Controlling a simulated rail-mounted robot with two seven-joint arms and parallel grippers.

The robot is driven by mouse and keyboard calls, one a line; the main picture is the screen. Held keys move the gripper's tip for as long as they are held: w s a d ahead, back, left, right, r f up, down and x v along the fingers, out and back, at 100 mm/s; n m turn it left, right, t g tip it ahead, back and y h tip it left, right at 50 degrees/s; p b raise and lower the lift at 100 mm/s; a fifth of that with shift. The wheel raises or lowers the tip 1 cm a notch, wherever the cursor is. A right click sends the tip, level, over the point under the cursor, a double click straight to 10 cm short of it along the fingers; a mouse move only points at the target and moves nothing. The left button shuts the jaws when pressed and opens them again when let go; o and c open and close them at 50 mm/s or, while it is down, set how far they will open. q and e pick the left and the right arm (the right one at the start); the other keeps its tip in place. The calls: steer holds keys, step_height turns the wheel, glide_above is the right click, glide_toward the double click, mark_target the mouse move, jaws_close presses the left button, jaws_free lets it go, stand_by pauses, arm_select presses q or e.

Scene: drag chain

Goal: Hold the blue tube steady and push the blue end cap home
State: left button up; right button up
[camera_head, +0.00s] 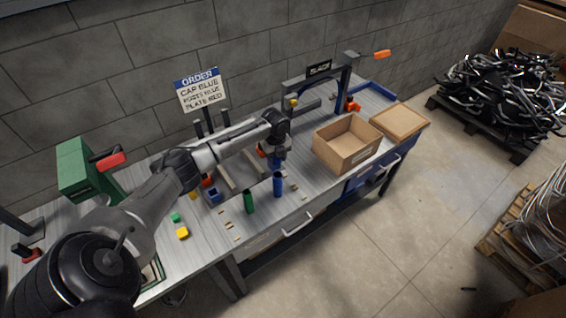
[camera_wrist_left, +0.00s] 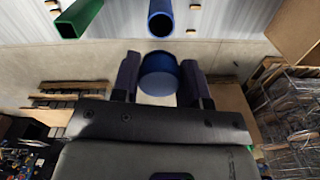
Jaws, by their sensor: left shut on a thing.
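My left gripper (camera_head: 276,158) reaches in from the left above the workbench. In the left wrist view its two dark fingers (camera_wrist_left: 160,84) are shut on a round blue piece, the blue end cap (camera_wrist_left: 158,72). The blue tube (camera_head: 278,185) stands upright near the bench's front edge, just below the gripper in the head view. Its open end shows in the left wrist view (camera_wrist_left: 160,20), apart from the cap. A green tube (camera_head: 249,202) stands to its left. My right gripper is not in view.
An open cardboard box (camera_head: 346,146) stands right of the tubes, with a brown lid or board (camera_head: 399,121) beyond. A dark frame (camera_head: 318,88) stands behind. Small yellow (camera_head: 182,233) and green (camera_head: 175,217) blocks lie left. An order sign (camera_head: 201,91) stands at the back.

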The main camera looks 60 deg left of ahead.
arm_select(q)
steer(key=shift+w+r+n, duration=0.1)
steer(key=shift+w+n, duration=0.4)
steer(key=shift+w, duration=0.05)
steer(key=shift+s, duration=0.25)
steer(key=shift+s+a+f+n, duration=0.1)
steer(key=shift+s+f+n, duration=0.1)
steer(key=shift+s+n, duration=0.25)
steer(key=shift+w, duration=0.2)
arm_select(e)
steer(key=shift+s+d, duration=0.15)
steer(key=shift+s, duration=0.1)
arm_select(q)
steer(key=shift+r, duration=0.1)
steer(key=shift+p, duration=0.5)
step_height(320, 180, down, 6)
steer(key=b, duration=0.3)
steer(key=shift+b, duration=0.3)
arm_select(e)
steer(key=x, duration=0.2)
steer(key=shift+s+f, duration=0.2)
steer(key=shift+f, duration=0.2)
